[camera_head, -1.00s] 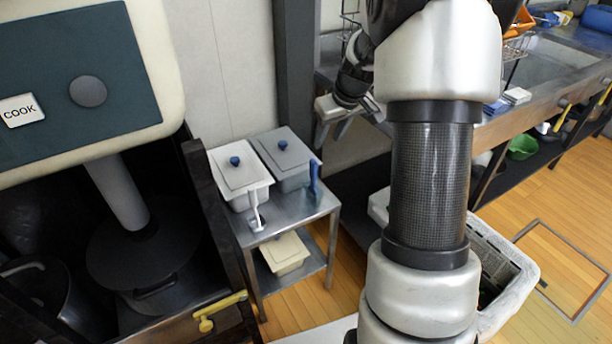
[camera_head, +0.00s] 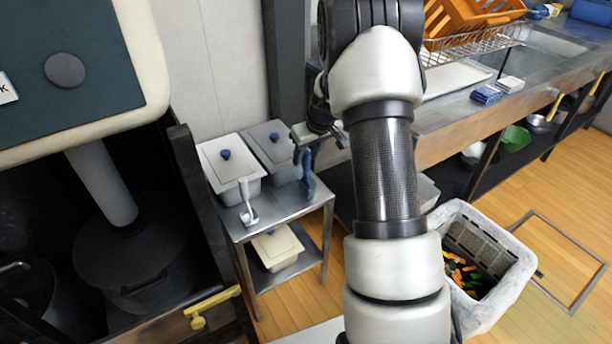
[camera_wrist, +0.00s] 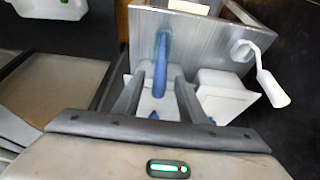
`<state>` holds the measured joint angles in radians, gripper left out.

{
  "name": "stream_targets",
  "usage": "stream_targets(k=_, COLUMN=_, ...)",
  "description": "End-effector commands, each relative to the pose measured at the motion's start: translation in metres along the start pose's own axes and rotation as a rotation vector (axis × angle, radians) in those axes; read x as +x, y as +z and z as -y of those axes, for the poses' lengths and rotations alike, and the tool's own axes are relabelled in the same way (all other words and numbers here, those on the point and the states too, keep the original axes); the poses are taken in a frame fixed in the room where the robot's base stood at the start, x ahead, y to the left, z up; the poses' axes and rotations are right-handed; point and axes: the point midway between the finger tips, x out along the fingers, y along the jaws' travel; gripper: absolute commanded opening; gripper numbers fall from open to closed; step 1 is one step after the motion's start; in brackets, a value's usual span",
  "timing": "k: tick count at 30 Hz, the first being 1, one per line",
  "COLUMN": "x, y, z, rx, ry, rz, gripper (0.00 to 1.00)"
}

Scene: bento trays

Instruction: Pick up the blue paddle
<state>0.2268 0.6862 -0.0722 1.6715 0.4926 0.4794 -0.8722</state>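The blue paddle (camera_head: 308,174) stands upright at the right edge of the small steel cart, beside the grey lidded container. In the wrist view the blue paddle (camera_wrist: 161,68) appears between the two fingers of my gripper (camera_wrist: 158,84), with a gap on each side. My gripper is open and empty. In the head view my gripper (camera_head: 318,134) is close to the top of the paddle, and part of it is hidden by the arm. I cannot tell exactly how deep the paddle lies between the fingers.
The steel cart (camera_head: 290,211) carries a white lidded container (camera_head: 216,152), a grey lidded container (camera_head: 268,136) and a white paddle (camera_head: 245,200). A cream container (camera_head: 277,249) is on its lower shelf. A waste bin (camera_head: 503,303) and steel counter (camera_head: 450,120) stand to the right.

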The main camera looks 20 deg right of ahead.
Motion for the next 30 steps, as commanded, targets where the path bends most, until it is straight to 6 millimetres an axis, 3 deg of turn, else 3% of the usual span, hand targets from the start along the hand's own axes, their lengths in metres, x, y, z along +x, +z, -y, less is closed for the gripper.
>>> stream_targets(k=3, x=0.011, y=0.0, z=-0.001, rx=0.0, ry=0.002, rz=-0.001, gripper=0.38)
stream_targets(k=9, x=0.01, y=0.0, z=-0.001, rx=0.0, ry=0.002, rz=-0.001, gripper=0.36)
stream_targets(k=15, x=0.01, y=0.0, z=-0.001, rx=0.0, ry=0.002, rz=-0.001, gripper=0.02)
stream_targets(k=16, x=0.01, y=0.0, z=-0.001, rx=0.0, ry=0.002, rz=-0.001, gripper=0.0)
stream_targets(k=26, x=0.007, y=-0.001, z=-0.001, rx=0.0, ry=0.002, rz=-0.002, gripper=0.0)
stream_targets(k=30, x=-0.009, y=-0.009, z=-0.001, rx=-0.001, ry=0.003, rz=-0.004, gripper=0.0)
